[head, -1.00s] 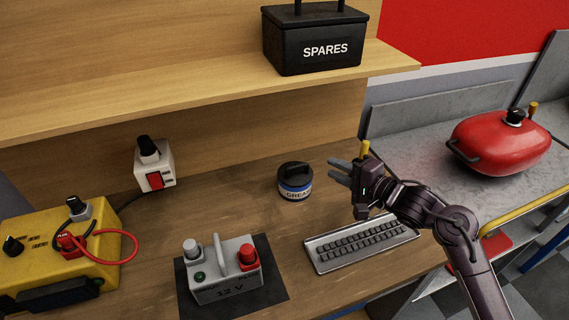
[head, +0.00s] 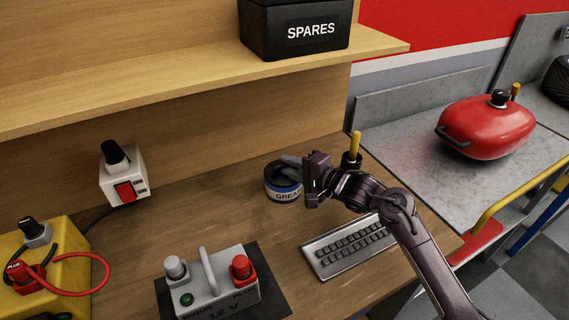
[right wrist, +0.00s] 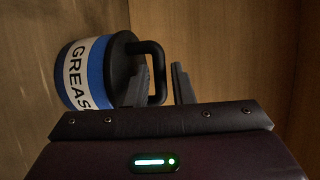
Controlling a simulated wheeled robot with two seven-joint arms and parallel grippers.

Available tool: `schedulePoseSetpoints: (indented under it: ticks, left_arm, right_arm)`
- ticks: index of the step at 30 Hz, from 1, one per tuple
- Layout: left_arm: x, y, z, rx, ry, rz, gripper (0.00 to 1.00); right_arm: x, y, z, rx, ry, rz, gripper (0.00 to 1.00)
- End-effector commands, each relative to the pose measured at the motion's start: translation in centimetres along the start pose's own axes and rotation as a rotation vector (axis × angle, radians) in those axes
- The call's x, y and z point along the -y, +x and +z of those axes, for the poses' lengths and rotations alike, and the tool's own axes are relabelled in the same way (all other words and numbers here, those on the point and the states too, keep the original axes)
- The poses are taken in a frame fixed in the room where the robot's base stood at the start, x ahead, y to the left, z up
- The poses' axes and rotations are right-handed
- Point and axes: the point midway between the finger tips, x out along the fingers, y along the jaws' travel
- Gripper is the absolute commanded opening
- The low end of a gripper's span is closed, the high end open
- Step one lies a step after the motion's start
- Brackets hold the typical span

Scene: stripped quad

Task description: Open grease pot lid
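The grease pot (head: 283,190) is a round pot with a blue band and a white GREASE label, standing on the wooden bench. Its black lid (head: 272,174) is on it and has a black loop handle, clear in the right wrist view (right wrist: 157,70). My right gripper (head: 290,166) is at the lid from the right. In the right wrist view its two fingers (right wrist: 160,86) are apart, with the bar of the handle between them. A gap shows between the handle and the right-hand finger. My left gripper is not in view.
A keyboard (head: 345,246) lies in front of the pot, below my right arm. A yellow-handled item (head: 355,146) stands behind the arm. A 12 V battery box (head: 212,290) is front left. The shelf (head: 170,85) with the SPARES box (head: 290,32) overhangs the back.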

Motion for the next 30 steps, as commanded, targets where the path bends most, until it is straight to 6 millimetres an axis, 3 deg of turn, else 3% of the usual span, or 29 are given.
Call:
schedulePoseSetpoints:
  ticks: [6, 14, 19, 30]
  left_arm:
    - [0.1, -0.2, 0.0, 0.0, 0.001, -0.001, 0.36]
    - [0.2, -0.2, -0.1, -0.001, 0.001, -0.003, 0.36]
    - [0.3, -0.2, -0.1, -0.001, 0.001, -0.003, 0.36]
    - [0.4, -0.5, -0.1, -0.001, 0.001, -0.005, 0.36]
  right_arm:
    - [0.0, 1.9, 0.0, 0.0, -0.001, -0.001, 0.22]
    - [0.0, 2.0, 0.0, 0.0, -0.001, 0.0, 0.22]
    - [0.0, 2.0, 0.0, 0.0, 0.0, 0.0, 0.01]
    - [0.1, 2.0, 0.0, -0.001, 0.002, 0.004, 0.0]
